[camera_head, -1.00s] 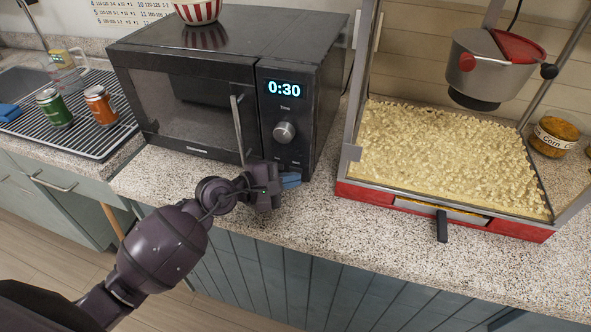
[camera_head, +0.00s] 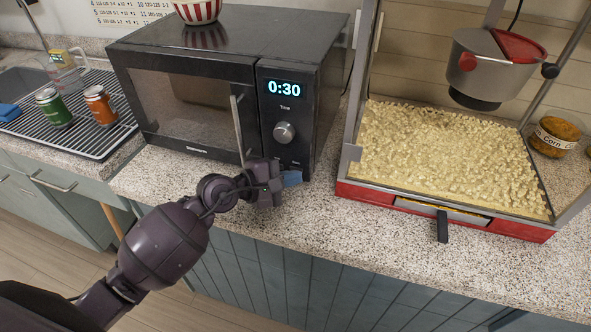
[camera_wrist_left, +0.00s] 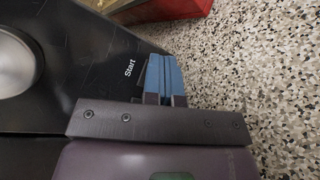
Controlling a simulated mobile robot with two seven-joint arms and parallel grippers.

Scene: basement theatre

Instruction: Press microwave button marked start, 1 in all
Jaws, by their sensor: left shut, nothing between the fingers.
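The black microwave (camera_head: 215,50) stands on the speckled counter with its door shut and its display (camera_head: 285,88) reading 0:30. Its round knob (camera_head: 284,132) sits under the display; the knob also shows at the left of the left wrist view (camera_wrist_left: 15,65). The word "Start" (camera_wrist_left: 130,67) is readable on the panel in the left wrist view. My left gripper (camera_head: 291,178) is shut and empty at the panel's lower part. Its blue fingertips (camera_wrist_left: 164,72) are close beside the "Start" label. The button's surface is hard to make out, and I cannot tell whether the fingertips touch it.
A popcorn machine (camera_head: 440,212) with a red base stands right of the microwave. A striped bowl (camera_head: 198,11) is on top of the microwave. A green can (camera_head: 54,108) and an orange can (camera_head: 100,105) stand on a rack at left. The counter in front is clear.

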